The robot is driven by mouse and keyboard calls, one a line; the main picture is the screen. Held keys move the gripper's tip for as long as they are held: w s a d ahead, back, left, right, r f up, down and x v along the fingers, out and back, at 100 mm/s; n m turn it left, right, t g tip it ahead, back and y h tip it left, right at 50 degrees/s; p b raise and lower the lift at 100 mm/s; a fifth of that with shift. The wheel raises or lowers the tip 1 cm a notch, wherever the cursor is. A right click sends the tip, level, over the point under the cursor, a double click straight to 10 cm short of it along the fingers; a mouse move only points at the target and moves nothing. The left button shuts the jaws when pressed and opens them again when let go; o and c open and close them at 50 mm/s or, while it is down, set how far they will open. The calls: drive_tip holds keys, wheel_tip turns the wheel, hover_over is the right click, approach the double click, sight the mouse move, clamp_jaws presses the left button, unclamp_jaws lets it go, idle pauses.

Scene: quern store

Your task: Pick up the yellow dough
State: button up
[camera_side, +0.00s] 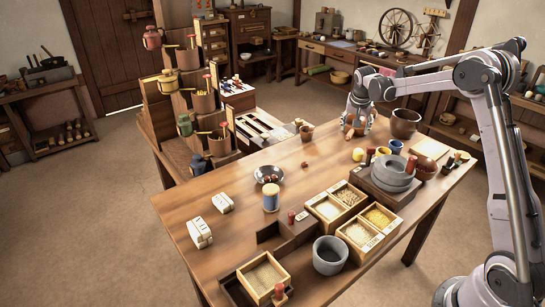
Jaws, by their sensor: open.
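A small round yellow lump (358,154), which looks like the yellow dough, sits on the wooden table (330,160) near its back right part. My gripper (353,130) is open and points down over the back of the table, just behind the yellow lump and apart from it in the picture. A small brownish thing shows around the fingers, and I cannot tell whether it is between or behind them. The fingertips are small and partly unclear.
Right of the lump stand a yellow cup (382,151), a blue cup (396,146) and a grey stone quern (392,172). A brown pot (405,123) stands behind. Grain boxes (328,207) and a grey pot (329,254) fill the front. The table's middle is mostly clear.

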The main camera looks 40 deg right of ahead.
drive_tip(key=m, duration=0.1)
approach(359, 150)
drive_tip(key=shift+m+g, duration=0.3)
drive_tip(key=shift+w+x, duration=0.15)
drive_tip(key=shift+x, duration=2.6)
drive_tip(key=shift+w+x, duration=0.15)
drive_tip(key=shift+x, duration=2.6)
drive_tip(key=c, duration=1.3)
